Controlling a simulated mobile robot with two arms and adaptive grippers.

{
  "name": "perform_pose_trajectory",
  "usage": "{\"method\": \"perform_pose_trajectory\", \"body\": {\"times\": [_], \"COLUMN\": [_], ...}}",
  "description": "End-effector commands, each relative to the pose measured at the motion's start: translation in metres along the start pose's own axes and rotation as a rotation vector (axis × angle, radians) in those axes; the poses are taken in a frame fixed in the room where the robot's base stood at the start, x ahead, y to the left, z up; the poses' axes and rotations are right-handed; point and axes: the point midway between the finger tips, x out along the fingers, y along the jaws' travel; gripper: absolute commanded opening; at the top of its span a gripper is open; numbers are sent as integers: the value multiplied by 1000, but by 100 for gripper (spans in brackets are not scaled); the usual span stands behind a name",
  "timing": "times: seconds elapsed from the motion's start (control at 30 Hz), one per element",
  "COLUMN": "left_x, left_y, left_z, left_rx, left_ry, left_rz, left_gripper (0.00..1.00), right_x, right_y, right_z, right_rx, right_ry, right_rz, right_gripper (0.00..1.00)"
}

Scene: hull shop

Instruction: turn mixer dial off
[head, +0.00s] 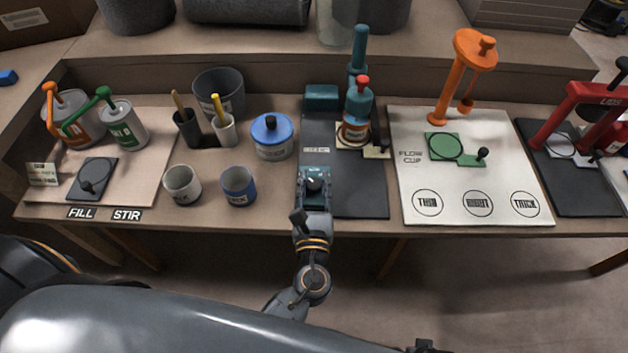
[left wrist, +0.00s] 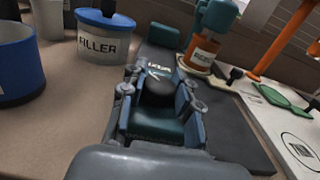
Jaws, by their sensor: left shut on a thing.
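The teal mixer (head: 357,98) stands at the back of a dark base plate (head: 361,192), with a red-knobbed head over an orange-labelled can (head: 355,132). Its dial, a black round knob (left wrist: 158,90), sits on the teal control block near the plate's front left. My left gripper (head: 314,184) reaches in from the front and is shut on the dial; in the left wrist view its fingers (left wrist: 158,103) flank the knob on both sides. White lettering shows just behind the knob, but I cannot read the setting. My right gripper is not in view.
A blue-lidded filler tin (head: 272,138) stands left of the mixer, with a blue cup (head: 238,186) and a grey cup (head: 182,185) in front. A white flow-cup board (head: 440,195) with an orange stand (head: 462,75) lies to the right. A red press (head: 580,110) stands farther right.

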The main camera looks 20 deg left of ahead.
Motion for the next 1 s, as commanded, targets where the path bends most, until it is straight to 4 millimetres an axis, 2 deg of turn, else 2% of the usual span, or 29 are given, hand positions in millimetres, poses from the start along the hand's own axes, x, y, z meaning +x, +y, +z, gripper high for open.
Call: {"method": "perform_pose_trajectory", "body": {"times": [0.23, 0.73, 0.77, 0.8, 0.87, 1.0], "left_x": [0, 0, 0, 0, 0, 0], "left_y": [-1, 0, 0, 0, 0, 0], "left_z": [0, 0, 0, 0, 0, 0], "left_rx": [-1, 0, 0, 0, 0, 0], "left_ry": [-1, -2, -2, -2, -2, -1], "left_rz": [74, 91, 91, 91, 91, 91], "left_gripper": [0, 0, 33, 42, 54, 55], "right_x": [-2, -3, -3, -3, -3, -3], "right_y": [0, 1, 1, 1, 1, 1], "right_z": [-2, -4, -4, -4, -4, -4], "right_rx": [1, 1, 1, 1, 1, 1], "right_ry": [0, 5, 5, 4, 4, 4], "right_rz": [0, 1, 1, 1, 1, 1], "right_gripper": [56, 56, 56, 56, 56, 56]}}
